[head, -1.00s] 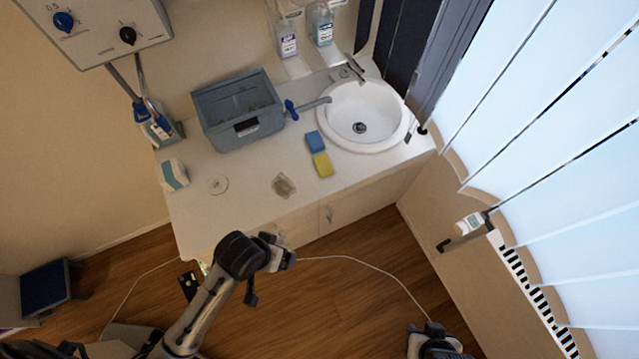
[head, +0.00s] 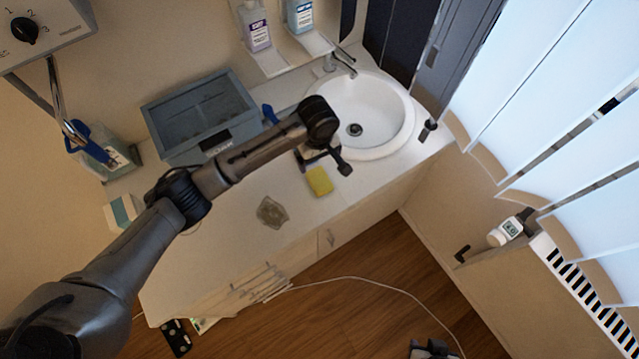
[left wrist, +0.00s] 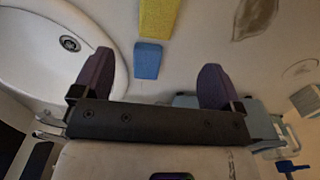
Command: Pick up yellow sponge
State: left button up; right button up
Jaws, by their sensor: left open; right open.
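The yellow sponge (head: 319,181) lies flat on the white counter in front of the sink. It also shows at the top of the left wrist view (left wrist: 160,17). My left gripper (head: 323,162) is over the counter just behind the yellow sponge, open and empty. In the left wrist view its two fingers (left wrist: 157,62) are spread apart, with a blue sponge (left wrist: 147,60) seen between them, next to the yellow one. The blue sponge is hidden by the gripper in the head view. My right gripper (head: 432,349) is at the bottom edge, partly cut off, far from the sponge.
The white sink (head: 385,140) with its tap (head: 344,64) is right behind the sponge. A grey-blue bin (head: 165,131) stands at the counter's back left. A translucent flat item (head: 271,212) lies left of the sponge. Soap bottles (head: 256,27) hang on the wall.

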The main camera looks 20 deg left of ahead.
aim_at(319, 179)
pick_arm(q)
notch_tip(319, 179, down, 8)
jog(key=shift+w+a+f+b, duration=0.1)
jog(key=shift+b, duration=0.3)
jog(key=f, duration=0.3)
jog(key=shift+d+f+b, duration=0.25)
jog(key=shift+f+b, duration=0.05)
jog(key=shift+f, duration=0.75)
jog(key=shift+c, duration=0.4)
jog(key=c, duration=0.9)
